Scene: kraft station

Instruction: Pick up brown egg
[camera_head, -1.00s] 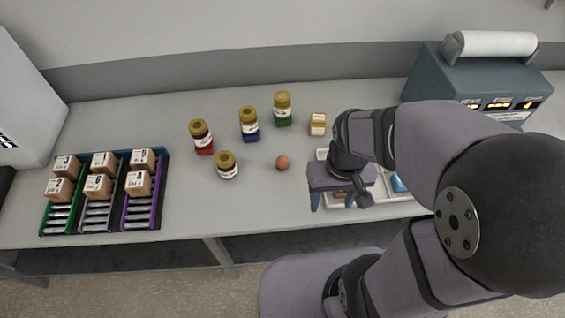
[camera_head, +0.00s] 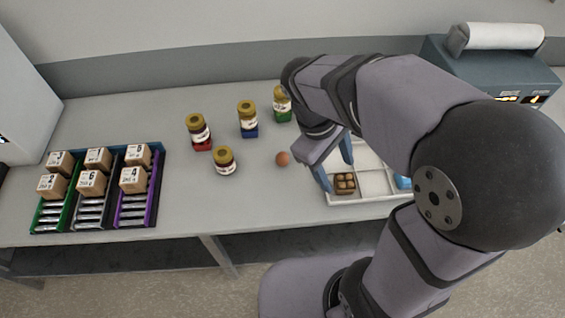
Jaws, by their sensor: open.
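My gripper (camera_head: 335,170) is open and empty, above the table just right of the egg. Its two blue fingers point down, one near the left edge of the white tray and one farther back. The fingers are apart from the egg.
The white tray (camera_head: 374,182) holds a small brown carton (camera_head: 345,183). Boxes in a rack (camera_head: 133,180) stand far left.

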